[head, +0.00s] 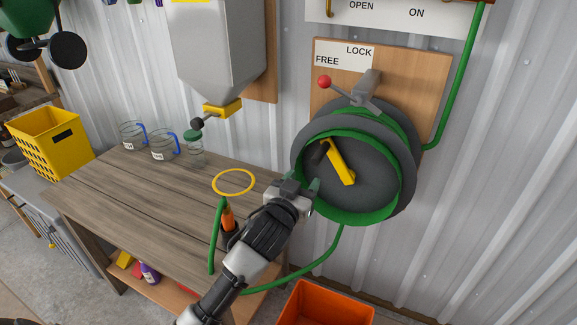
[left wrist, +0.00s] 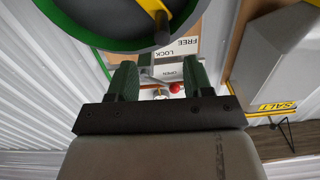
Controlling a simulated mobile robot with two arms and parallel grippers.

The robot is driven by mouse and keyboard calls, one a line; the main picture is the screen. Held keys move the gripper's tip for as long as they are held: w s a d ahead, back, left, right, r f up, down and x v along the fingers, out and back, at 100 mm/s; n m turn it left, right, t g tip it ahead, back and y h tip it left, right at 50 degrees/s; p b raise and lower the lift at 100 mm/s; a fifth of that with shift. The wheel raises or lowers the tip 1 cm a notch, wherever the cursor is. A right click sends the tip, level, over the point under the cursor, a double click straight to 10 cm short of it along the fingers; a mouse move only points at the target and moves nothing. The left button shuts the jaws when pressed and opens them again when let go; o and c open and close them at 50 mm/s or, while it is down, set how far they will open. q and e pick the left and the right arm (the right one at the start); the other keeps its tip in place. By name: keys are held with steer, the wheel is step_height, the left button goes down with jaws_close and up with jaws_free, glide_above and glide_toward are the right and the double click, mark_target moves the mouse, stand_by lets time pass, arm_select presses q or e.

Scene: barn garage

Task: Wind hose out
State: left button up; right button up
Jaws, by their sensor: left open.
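The grey hose reel (head: 405,190) with green hose wound on it is mounted on a wooden board on the wall. A yellow crank (head: 341,166) with a dark knob is on its face. A lever with a red knob (head: 324,82) above it points left, below the word FREE. The green hose (head: 320,263) hangs from the reel down to an orange-and-black nozzle (head: 229,218) at the bench, partly hidden by my arm. My left gripper (head: 303,184) is open and empty, just in front of the reel's lower left rim. The left wrist view shows its spread fingers (left wrist: 159,80) near the reel (left wrist: 110,36).
The wooden bench (head: 130,195) carries glass jugs (head: 163,146) and a green-lidded jar (head: 195,150). A yellow ring (head: 234,182) shows above the nozzle. A grey hopper (head: 215,50) hangs over the bench. An orange bin (head: 318,305) stands below the reel.

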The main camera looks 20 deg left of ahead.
mark_target(314, 163)
arm_select(q)
steer(key=shift+n, duration=0.4)
steer(key=w+p, duration=0.1)
steer(key=w, duration=0.8)
steer(key=shift+w+p, duration=0.35)
steer(key=shift+w, duration=0.6)
arm_select(e)
steer(key=shift+s+a+r, duration=0.1)
steer(key=shift+a+r, duration=0.1)
steer(key=shift+r, duration=0.25)
steer(key=shift+s+a+r, duration=0.1)
steer(key=shift+a+r, duration=0.05)
steer(key=shift+r, duration=0.25)
arm_select(q)
steer(key=shift+c, duration=0.3)
jaws_close()
arm_select(e)
steer(key=shift+w, duration=0.1)
